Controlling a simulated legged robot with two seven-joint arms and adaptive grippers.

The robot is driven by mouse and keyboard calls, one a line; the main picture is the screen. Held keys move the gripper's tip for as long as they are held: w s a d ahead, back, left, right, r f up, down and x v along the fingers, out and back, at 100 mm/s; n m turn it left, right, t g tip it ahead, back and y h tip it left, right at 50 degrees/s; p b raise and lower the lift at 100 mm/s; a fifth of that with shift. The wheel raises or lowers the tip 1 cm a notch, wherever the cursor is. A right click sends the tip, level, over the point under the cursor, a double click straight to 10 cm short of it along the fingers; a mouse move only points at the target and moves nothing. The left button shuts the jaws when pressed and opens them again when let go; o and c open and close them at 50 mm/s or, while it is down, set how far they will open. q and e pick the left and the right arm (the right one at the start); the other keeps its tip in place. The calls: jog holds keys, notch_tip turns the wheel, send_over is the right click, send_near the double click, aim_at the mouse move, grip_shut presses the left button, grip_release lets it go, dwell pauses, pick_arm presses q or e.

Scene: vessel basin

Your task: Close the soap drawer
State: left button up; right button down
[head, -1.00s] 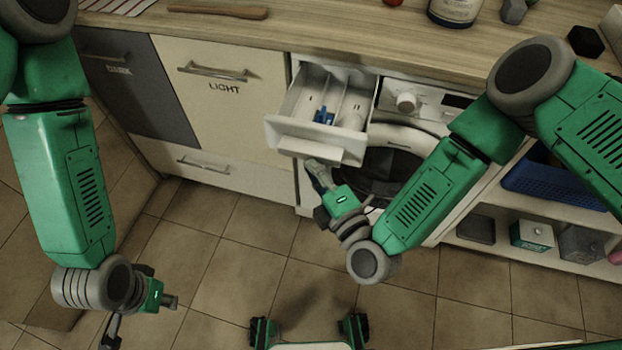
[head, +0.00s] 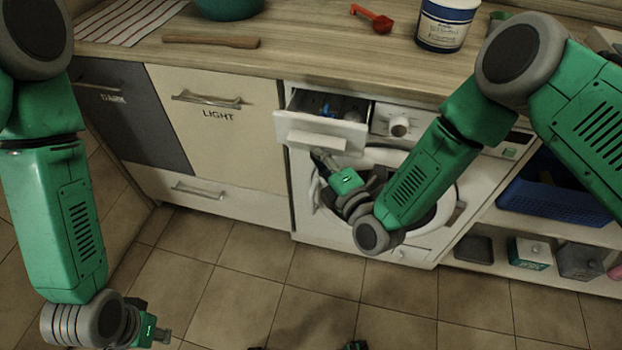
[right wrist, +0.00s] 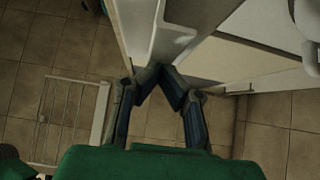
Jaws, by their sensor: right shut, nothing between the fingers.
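The white soap drawer (head: 315,133) sticks out a little from the top left of the washing machine (head: 424,222). Its dark inside and a blue part show above its front. In the right wrist view the drawer front (right wrist: 172,40) is just ahead of the fingertips. My right gripper (head: 322,157) is shut and empty, with its fingertips at the lower edge of the drawer front; they look touching or very close. In the wrist view the fingertips (right wrist: 160,72) meet. My left gripper (head: 162,338) is low at the left, far from the drawer; its fingers are too small to read.
The wooden counter (head: 300,60) above holds a red scoop (head: 372,18), a labelled tub (head: 445,24), a wooden stick (head: 210,41) and a striped cloth (head: 130,22). A blue basket (head: 555,205) sits on the right shelf.

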jog(key=w+d+b, duration=0.1)
jog(key=w, duration=0.2)
jog(key=w+d+b, duration=0.1)
jog(key=w, duration=0.2)
jog(key=w+d+b, duration=0.1)
jog(key=w, duration=0.2)
jog(key=shift+w, duration=0.15)
jog(key=shift+w+d+r, duration=0.1)
jog(key=shift+w+r, duration=0.05)
jog(key=shift+w, duration=0.05)
jog(key=shift+w, duration=0.1)
